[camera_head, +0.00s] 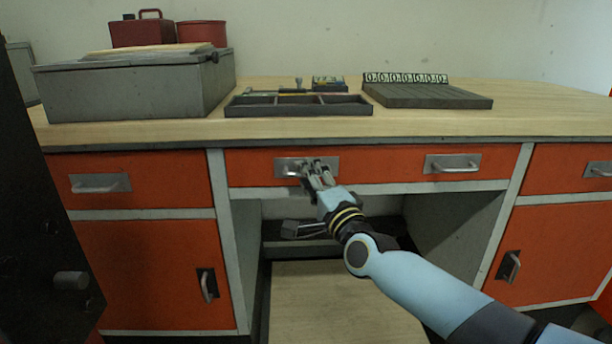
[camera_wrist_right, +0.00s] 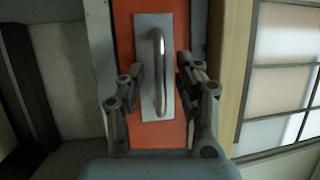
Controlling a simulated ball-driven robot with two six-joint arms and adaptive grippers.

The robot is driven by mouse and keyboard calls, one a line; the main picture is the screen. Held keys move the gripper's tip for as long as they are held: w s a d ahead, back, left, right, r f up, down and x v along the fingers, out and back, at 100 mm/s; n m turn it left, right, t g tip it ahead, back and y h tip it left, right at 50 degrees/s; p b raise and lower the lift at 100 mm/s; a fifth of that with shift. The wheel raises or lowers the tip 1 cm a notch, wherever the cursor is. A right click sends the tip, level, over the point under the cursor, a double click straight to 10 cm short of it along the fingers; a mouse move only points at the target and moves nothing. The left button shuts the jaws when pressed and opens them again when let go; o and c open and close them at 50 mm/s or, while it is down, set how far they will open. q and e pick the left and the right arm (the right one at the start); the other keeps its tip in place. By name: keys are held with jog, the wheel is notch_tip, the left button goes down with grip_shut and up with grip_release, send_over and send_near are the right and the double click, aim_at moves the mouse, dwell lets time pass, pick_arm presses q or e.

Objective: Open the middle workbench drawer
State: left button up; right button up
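The middle workbench drawer (camera_head: 385,168) is a wide orange front that sits flush and shut below the worktop. It has two silver handles on plates, a left one (camera_head: 290,167) and a right one (camera_head: 452,164). My right gripper (camera_head: 314,168) is at the left handle and partly covers it. In the right wrist view, the right gripper (camera_wrist_right: 160,72) is open, with one finger on each side of the handle bar (camera_wrist_right: 158,75). Gaps show between the fingers and the bar. My left gripper is not in view.
The worktop (camera_head: 420,125) carries a divided tray (camera_head: 300,108), a ridged grey block (camera_head: 425,95) and a grey case (camera_head: 135,85). Orange drawers and cupboards flank the open knee space. A dark cabinet (camera_head: 40,200) stands at the left.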

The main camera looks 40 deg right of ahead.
jog(key=shift+w+d+r, duration=0.1)
jog(key=shift+w, duration=0.5)
grip_shut()
